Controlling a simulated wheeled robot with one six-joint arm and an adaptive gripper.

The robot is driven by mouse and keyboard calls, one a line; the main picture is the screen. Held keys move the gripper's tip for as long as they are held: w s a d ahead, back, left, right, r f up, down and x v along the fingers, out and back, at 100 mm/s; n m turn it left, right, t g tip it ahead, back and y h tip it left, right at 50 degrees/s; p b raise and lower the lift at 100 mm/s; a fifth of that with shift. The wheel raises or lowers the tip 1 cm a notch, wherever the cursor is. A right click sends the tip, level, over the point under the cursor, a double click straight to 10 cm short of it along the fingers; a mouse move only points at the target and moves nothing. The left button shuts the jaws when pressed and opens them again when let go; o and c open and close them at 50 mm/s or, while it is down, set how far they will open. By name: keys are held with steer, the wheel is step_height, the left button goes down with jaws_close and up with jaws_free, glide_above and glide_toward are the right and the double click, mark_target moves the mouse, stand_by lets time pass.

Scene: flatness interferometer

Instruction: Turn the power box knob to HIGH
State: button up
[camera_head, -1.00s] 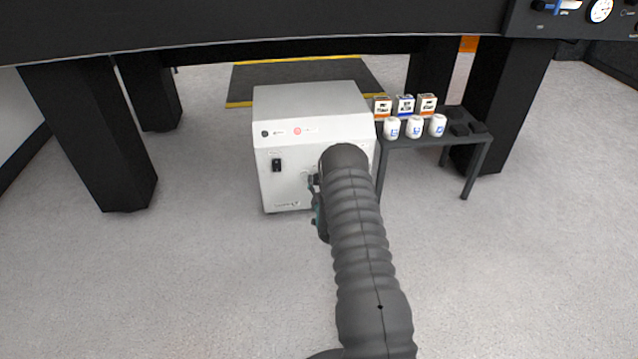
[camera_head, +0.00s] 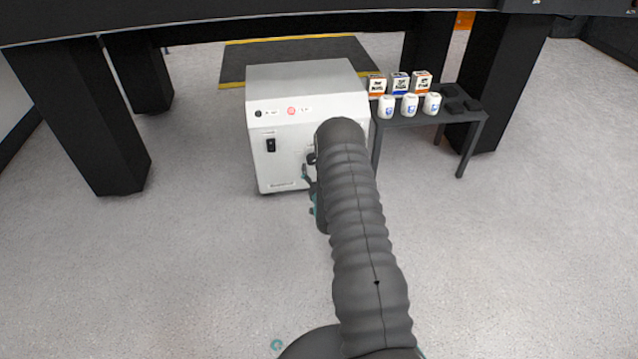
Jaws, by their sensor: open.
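The white power box (camera_head: 306,85) stands on the floor under the dark table, left of the small side table. Its front shows a black rocker switch (camera_head: 270,145) at left, and a small dark round spot and a red-ringed mark (camera_head: 291,111) near the top. The knob cannot be made out; the right part of the front is hidden behind my arm. My gripper (camera_head: 309,172) shows only in part at the left of my dark ribbed arm, in front of the box's right half. It is open, with nothing seen in it. Whether it touches the box I cannot tell.
A dark side table (camera_head: 429,119) right of the box holds several small cartons and white bottles. Thick black table legs (camera_head: 80,115) stand left and right. A dark mat (camera_head: 300,58) with yellow edges lies behind the box. The grey floor in front is clear.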

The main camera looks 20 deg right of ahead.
steer(key=v, duration=0.7)
steer(key=shift+s, duration=0.35)
steer(key=shift+a, duration=0.1)
